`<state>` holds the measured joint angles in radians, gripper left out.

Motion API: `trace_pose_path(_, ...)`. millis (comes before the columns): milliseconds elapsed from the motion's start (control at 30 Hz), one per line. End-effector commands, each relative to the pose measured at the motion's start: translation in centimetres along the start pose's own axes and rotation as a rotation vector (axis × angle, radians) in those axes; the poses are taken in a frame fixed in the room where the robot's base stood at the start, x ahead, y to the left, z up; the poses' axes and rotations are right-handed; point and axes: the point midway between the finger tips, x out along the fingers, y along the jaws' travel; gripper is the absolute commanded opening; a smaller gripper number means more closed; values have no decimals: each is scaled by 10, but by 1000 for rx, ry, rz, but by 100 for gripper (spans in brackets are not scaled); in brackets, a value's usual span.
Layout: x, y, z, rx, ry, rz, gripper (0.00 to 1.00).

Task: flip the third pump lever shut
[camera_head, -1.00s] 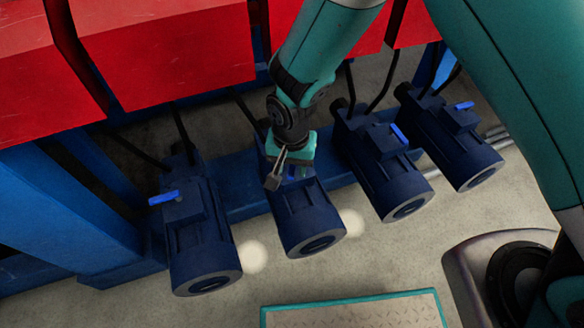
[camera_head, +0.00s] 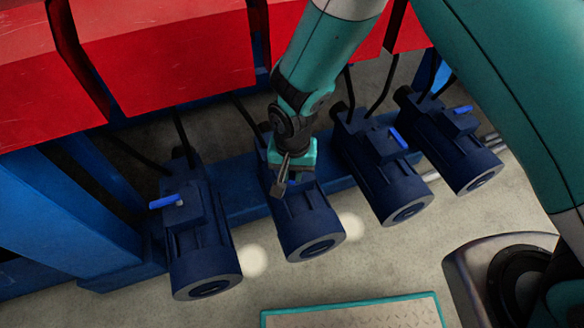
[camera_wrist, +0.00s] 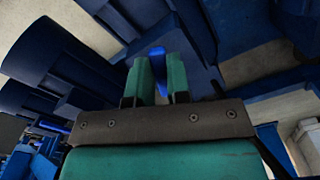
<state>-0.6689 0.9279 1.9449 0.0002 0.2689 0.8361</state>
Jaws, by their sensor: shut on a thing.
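Four dark blue pumps stand in a row, each with a small top box. My gripper (camera_head: 281,182) is at the top box of the pump second from the left (camera_head: 308,222), third from the right. In the wrist view my gripper (camera_wrist: 158,80) has its two green fingers closed on a bright blue lever (camera_wrist: 157,52). The fingers hide most of that lever, so its angle is unclear. Other blue levers show on the leftmost pump (camera_head: 165,201), the pump second from the right (camera_head: 398,138) and the rightmost pump (camera_head: 463,109).
Red panels (camera_head: 170,60) and a blue frame (camera_head: 70,205) stand behind the pumps. Black hoses (camera_head: 383,85) rise from the pumps. A teal-edged plate (camera_head: 350,315) lies at the front. Bare floor (camera_head: 400,255) lies between it and the pumps.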

Motion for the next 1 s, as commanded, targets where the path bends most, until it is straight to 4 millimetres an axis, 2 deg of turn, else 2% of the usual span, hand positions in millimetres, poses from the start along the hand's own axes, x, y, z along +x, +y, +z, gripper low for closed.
trace_pose_path(600, -2, 15, -3, -382, 0, 0, 0)
trace_pose_path(1000, -1, 18, -5, -464, 1, 0, 0)
